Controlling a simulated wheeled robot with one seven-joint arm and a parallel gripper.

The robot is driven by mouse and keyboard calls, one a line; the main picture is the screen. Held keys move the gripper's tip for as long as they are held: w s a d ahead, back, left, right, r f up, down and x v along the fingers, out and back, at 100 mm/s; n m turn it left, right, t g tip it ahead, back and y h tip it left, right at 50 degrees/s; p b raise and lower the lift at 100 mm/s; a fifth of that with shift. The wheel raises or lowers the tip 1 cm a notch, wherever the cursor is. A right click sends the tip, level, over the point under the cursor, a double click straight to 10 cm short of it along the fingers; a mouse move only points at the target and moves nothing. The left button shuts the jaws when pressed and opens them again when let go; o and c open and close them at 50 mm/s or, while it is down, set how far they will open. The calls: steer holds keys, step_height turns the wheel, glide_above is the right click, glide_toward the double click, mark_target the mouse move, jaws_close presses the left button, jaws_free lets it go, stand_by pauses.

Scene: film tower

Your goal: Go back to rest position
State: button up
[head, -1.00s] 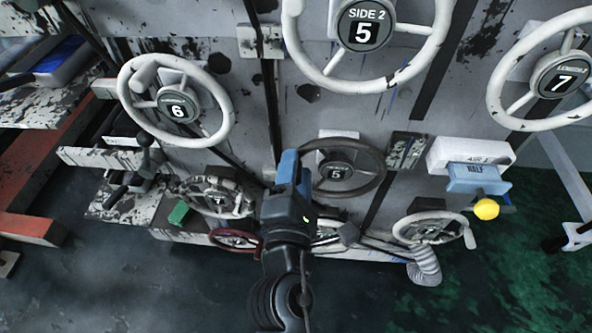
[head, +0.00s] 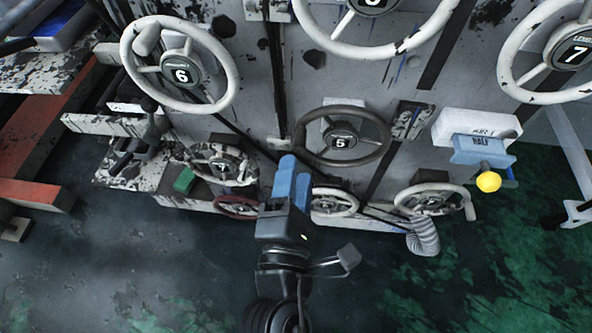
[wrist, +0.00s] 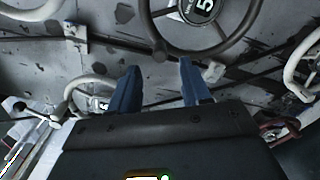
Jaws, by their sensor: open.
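My gripper (head: 292,182) is in the lower middle of the head view, with two blue fingers pointing up toward the panel. Its fingers stand apart and hold nothing. The wrist view also shows the two blue fingers (wrist: 160,88) with a clear gap between them. The dark wheel marked 5 (head: 343,142) is just beyond and to the right of the fingertips in the head view. In the wrist view this dark wheel (wrist: 240,45) is above the fingers, apart from them.
A white wheel marked 6 (head: 220,62) is at upper left, and a white wheel marked 7 (head: 514,55) at right. Smaller wheels line the panel's bottom, including a red one (head: 232,206). A yellow knob (head: 488,182) sticks out at right. The floor (head: 110,265) in front is clear.

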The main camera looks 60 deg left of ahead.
stand_by(0.4)
steer(key=s+d+f+m+t+h+p, duration=0.1)
steer(key=s+d+m+h, duration=0.15)
steer(key=d+m, duration=0.85)
steer(key=s+d+f+m+t+h+p, duration=0.15)
steer(key=d+m+h, duration=0.35)
steer(key=d, duration=1.1)
steer(key=s+d+r+m+h, duration=0.3)
steer(key=s+d+r+m, duration=0.2)
steer(key=d+m, duration=0.3)
steer(key=s+d+r+m+h, duration=0.3)
steer(key=s+d+r+m, duration=0.2)
steer(key=d+m, duration=0.3)
steer(key=shift+s+d+m+t, duration=0.35)
steer(key=shift+m, duration=0.25)
steer(key=shift+c, duration=0.4)
